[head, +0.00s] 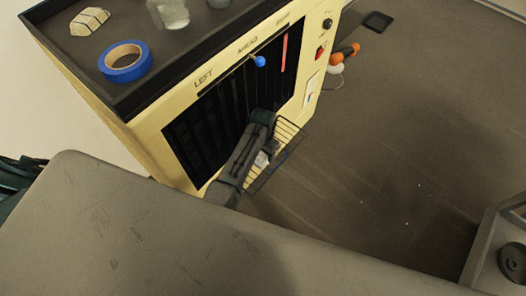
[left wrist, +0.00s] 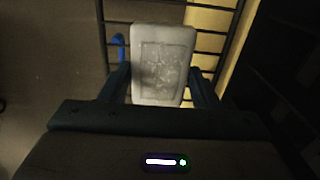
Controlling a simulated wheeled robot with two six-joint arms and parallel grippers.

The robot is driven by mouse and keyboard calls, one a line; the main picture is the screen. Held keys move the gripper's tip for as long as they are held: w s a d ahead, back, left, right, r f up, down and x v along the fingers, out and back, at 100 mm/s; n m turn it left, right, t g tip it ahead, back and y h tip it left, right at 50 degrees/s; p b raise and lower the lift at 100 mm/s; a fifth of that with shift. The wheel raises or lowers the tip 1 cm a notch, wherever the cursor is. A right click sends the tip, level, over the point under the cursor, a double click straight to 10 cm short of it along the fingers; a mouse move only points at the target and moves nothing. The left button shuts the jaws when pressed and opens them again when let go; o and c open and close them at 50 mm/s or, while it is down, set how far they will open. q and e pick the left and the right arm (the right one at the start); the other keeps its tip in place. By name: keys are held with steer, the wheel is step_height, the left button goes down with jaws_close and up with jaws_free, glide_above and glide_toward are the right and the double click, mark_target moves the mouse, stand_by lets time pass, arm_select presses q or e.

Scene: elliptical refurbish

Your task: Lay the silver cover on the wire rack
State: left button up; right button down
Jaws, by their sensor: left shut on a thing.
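The silver cover (left wrist: 163,62) is a pale, flat rounded rectangle with a recessed, mottled panel. It sits between the two fingers of my left gripper (left wrist: 160,88), which is shut on it. In the head view my left gripper (head: 264,156) is at the wire rack, and only a small pale bit of the cover shows beside it. The wire rack (head: 287,141) juts from the lower front of the yellow cabinet. Its dark bars (left wrist: 209,32) show behind the cover in the left wrist view. I cannot tell whether the cover touches the bars. My right gripper is not in view.
The yellow cabinet (head: 150,128) has a dark slatted front and a blue-knobbed slider (head: 260,61). Blue tape (head: 125,62) and a glass jar (head: 170,12) are on its top. An orange-handled tool (head: 345,53) is at its right side. The floor to the right is mostly clear.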

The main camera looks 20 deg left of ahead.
mark_target(263, 154)
arm_select(q)
steer(key=shift+f, duration=0.1)
steer(key=o, duration=1.1)
steer(key=shift+o, duration=0.2)
step_height(263, 154, up, 12)
